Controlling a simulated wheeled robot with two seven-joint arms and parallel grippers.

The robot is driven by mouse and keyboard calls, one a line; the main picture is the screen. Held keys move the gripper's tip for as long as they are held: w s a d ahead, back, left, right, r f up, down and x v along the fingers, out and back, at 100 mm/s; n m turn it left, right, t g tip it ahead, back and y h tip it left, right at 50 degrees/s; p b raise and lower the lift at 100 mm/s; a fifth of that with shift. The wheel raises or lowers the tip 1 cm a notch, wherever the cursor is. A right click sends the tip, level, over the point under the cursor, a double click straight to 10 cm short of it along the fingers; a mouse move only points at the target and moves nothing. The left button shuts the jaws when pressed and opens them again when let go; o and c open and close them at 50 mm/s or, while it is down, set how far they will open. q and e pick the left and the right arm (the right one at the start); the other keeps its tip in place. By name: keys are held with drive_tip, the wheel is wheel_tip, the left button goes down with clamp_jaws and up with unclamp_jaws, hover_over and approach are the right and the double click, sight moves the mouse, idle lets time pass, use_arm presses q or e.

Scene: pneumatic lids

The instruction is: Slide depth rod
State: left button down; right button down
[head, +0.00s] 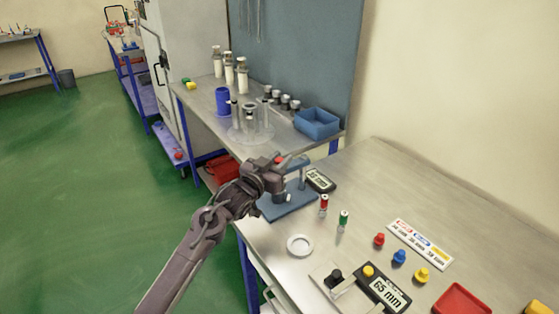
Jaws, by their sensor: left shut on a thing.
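My left gripper (281,163) is at the blue-grey stand (290,203) at the back left of the near table. It is shut at the upper part of the stand, on a small part with a red spot (278,160) showing by the fingers. I take this part to be the depth rod, but the gripper hides most of it. A dark display (319,180) with white digits lies just right of the stand, its reading too small to be sure of. My right gripper is not in view.
A farther bench holds a blue bin (317,123).

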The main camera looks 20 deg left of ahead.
use_arm(q)
drive_tip(key=shift+r, duration=0.1)
wheel_tip(320, 180, up, 7)
drive_tip(key=p, duration=0.5)
drive_tip(key=c, duration=1.3)
unclamp_jaws()
drive_tip(key=shift+o, duration=0.2)
